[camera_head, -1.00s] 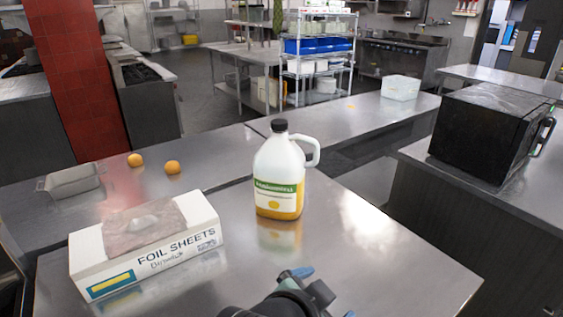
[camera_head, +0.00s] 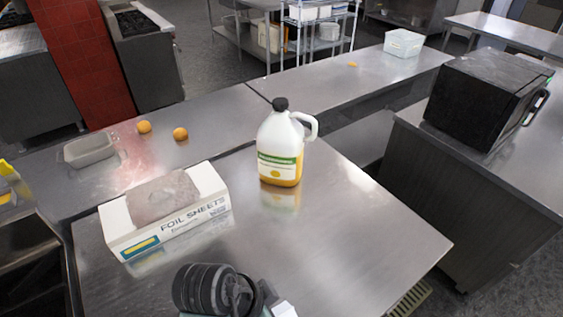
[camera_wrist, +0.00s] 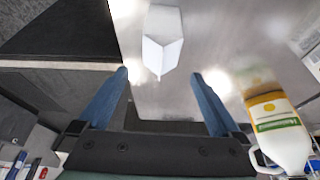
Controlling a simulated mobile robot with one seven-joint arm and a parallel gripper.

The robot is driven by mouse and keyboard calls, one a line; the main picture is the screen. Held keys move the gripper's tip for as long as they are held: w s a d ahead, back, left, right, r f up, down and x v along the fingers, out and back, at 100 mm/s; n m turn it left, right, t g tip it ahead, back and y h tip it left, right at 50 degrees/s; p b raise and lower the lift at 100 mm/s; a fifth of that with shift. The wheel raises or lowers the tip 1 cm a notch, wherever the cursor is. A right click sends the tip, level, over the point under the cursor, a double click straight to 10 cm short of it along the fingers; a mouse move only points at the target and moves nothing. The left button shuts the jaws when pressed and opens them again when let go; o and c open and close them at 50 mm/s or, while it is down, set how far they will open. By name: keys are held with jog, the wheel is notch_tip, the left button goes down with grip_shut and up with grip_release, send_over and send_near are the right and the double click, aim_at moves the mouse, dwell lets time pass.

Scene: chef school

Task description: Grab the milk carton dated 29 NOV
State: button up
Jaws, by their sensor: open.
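A white gable-topped carton (camera_wrist: 162,38) shows at the top middle of the wrist view, standing on the steel table. No date is readable on the side that shows. My gripper (camera_wrist: 160,76) is open, its two blue fingers spread apart and empty, with the carton beyond and between the fingertips. In the head view my dark wrist covers the bottom middle, and the fingers are not clearly visible. A small white patch (camera_head: 283,309) beside the wrist may be part of the carton; I cannot tell.
A jug with a green and yellow label (camera_head: 281,150) stands on the table; it also shows at the right of the wrist view (camera_wrist: 280,128). A foil sheets box (camera_head: 170,232) lies at left. Two oranges (camera_head: 180,134) and a grey tray (camera_head: 90,150) sit behind. The table's right side is clear.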

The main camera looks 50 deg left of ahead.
aim_at(283, 315)
jog(key=shift+p+x, duration=0.95)
jog(key=shift+x, duration=3.05)
jog(key=shift+c, duration=0.2)
grip_shut()
